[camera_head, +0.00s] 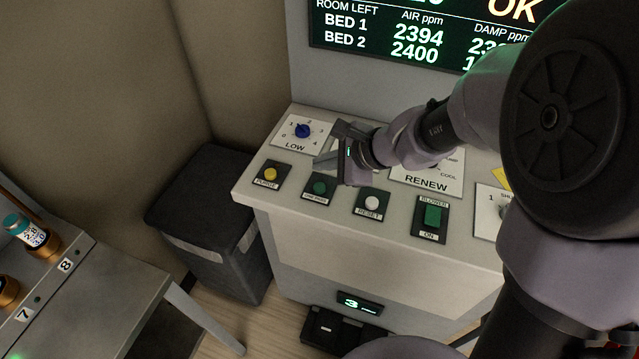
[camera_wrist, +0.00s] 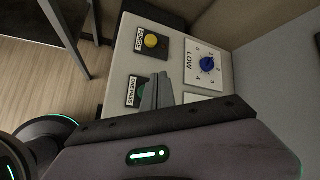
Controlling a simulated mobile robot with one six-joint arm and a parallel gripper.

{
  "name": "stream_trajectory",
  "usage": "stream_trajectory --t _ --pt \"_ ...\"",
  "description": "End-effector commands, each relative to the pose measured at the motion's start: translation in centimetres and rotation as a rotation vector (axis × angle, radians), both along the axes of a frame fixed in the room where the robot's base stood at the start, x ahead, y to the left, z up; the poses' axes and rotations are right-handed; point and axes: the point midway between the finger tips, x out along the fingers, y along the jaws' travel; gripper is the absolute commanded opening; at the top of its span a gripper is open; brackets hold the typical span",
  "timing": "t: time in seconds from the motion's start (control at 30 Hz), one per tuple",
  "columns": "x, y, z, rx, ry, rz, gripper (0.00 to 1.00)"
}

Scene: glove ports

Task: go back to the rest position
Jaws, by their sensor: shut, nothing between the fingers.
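My gripper (camera_head: 326,161) is shut and empty. It hangs above the left part of the sloped control panel (camera_head: 262,207), between the blue LOW knob (camera_head: 303,131) and the green button (camera_head: 320,187). In the wrist view the closed fingers (camera_wrist: 157,93) cover part of the green button (camera_wrist: 143,91); whether they touch it cannot be told. The yellow PURGE button (camera_head: 271,174) is to the left, and it also shows in the wrist view (camera_wrist: 151,41). My arm reaches in from the right and hides part of the panel.
The panel also holds a white RESET button (camera_head: 372,203) and a green BLOWER switch (camera_head: 433,215). A display (camera_head: 420,45) stands behind. A dark bin (camera_head: 205,225) is left of the console. A grey bench (camera_head: 115,290) with bottles is at lower left. A pedal (camera_head: 340,332) lies on the floor.

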Motion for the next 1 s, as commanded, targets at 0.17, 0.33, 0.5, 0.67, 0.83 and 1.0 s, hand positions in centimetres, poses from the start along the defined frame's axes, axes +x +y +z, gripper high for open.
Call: stream_trajectory --t 0.17,0.33,0.5,0.67,0.83,1.0 --pt "0.0 0.0 0.0 0.000 0.000 0.000 0.00" --pt "-0.8 0.1 1.1 -0.021 -0.027 0.038 0.00" --pt "-10.1 -1.1 7.8 -0.298 -0.242 0.390 0.00" --pt "-19.0 -5.6 9.6 -0.675 -0.381 0.665 0.00" --pt "-22.5 -9.0 9.6 -0.893 -0.412 0.764 0.00" --pt "-22.7 -9.4 9.6 -0.911 -0.411 0.773 0.00"
